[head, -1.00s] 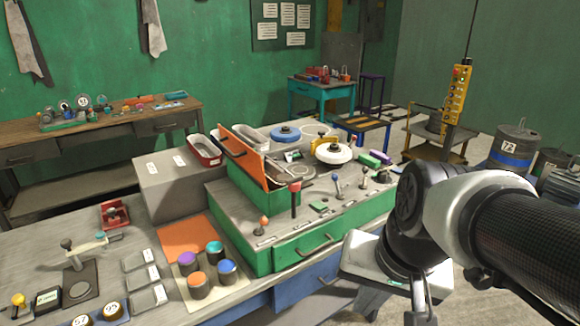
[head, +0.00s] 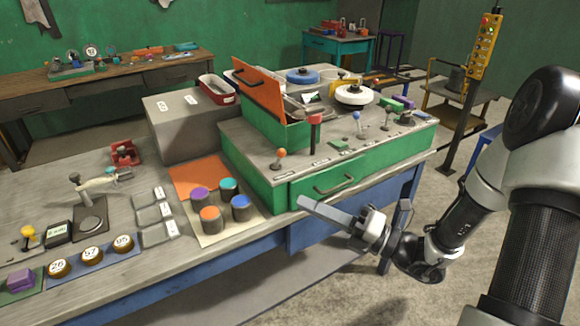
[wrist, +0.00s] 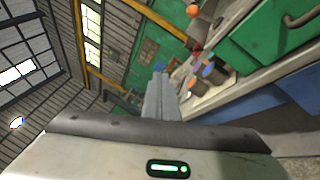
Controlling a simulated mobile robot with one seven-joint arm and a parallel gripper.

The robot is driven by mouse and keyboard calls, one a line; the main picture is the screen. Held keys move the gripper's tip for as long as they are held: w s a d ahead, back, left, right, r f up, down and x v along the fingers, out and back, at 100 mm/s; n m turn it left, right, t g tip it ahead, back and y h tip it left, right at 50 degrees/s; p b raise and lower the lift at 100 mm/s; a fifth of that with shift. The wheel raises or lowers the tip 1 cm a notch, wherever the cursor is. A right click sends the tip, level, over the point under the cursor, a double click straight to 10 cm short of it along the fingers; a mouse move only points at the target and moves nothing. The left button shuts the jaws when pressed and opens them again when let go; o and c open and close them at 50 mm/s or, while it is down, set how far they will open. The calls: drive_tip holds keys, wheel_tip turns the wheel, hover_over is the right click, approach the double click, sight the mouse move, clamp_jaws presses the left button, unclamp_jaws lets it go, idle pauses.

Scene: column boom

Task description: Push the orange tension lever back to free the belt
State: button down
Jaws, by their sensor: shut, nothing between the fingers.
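The orange-knobbed lever (head: 280,154) stands on the front left of the green cabinet's grey top (head: 262,140), in a row with a red-topped lever (head: 315,128) and a blue-knobbed lever (head: 357,120). An orange knob also shows at the top of the wrist view (wrist: 193,11). My gripper (head: 308,205) is shut and empty. In the head view it appears in front of the green drawer, below and right of the orange knob, apart from it. Its fingers point left. In the wrist view the closed fingers (wrist: 159,90) are centred. I cannot make out the belt.
The raised orange lid (head: 258,88) stands behind the levers. The drawer handle (head: 335,184) juts out near my gripper. Several coloured cups (head: 211,218) stand left of the cabinet. A yellow pendant (head: 485,46) hangs at right. Floor in front is clear.

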sight(285, 156)
drive_tip(key=w+d+f+m+t+h, duration=0.2)
drive_tip(key=w+d+f+m+t, duration=0.1)
drive_tip(key=w+d+m+t, duration=0.2)
drive_tip(key=m+t, duration=0.2)
drive_tip(key=m, duration=0.1)
drive_tip(key=shift+d+f+h+b, duration=0.25)
drive_tip(key=shift+d+h+b, duration=0.05)
drive_tip(key=shift+b, duration=0.05)
drive_tip(key=shift+w, duration=0.1)
drive_tip(key=x, duration=1.4)
drive_tip(key=shift+b, duration=0.45)
drive_tip(key=shift+a, duration=0.15)
